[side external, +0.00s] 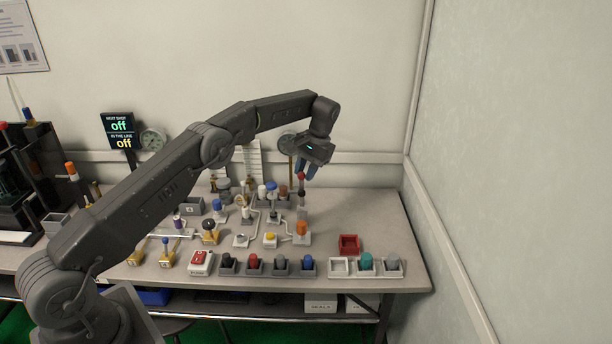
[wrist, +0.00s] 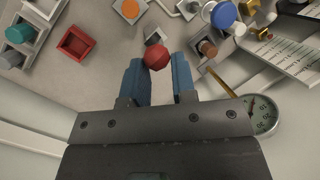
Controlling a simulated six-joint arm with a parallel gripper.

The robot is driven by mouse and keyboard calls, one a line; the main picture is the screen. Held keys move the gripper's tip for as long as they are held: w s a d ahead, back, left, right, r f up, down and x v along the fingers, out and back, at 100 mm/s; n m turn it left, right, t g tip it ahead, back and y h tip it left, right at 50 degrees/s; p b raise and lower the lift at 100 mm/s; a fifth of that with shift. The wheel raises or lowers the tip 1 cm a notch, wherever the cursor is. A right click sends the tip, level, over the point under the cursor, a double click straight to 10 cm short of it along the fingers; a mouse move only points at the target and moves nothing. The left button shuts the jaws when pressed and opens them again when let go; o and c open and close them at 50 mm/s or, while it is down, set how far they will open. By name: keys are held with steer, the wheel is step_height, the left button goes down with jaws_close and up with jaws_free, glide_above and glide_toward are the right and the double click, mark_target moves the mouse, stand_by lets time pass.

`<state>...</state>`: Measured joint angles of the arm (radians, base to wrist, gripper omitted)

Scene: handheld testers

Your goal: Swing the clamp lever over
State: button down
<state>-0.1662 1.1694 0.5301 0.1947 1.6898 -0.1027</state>
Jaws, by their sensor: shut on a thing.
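In the wrist view the red knob (wrist: 156,57) sits between the fingertips of my gripper (wrist: 161,62), close against the left finger. The gripper is shut on it. A small grey part of the clamp (wrist: 155,36) shows beyond the knob; the stem is mostly hidden behind the knob in that view.
An orange knob (side external: 302,228) and a yellow button (side external: 270,239) stand in front of the lever. A red bin (side external: 349,240) is to the right. A round gauge (wrist: 263,114) is near the right finger. Several switches line the front edge.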

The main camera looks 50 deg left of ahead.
steer(key=shift+w+a+f, duration=0.1)
steer(key=shift+a+f, duration=0.25)
steer(key=shift+a, duration=0.45)
steer(key=shift+w, duration=0.1)
steer(key=c, duration=1.4)
jaws_free()
steer(key=o, duration=0.4)
steer(key=shift+r, duration=0.15)
steer(key=shift+o, duration=0.2)
steer(key=shift+d, duration=0.1)
steer(key=shift+d+r, duration=0.1)
steer(key=shift+d, duration=0.05)
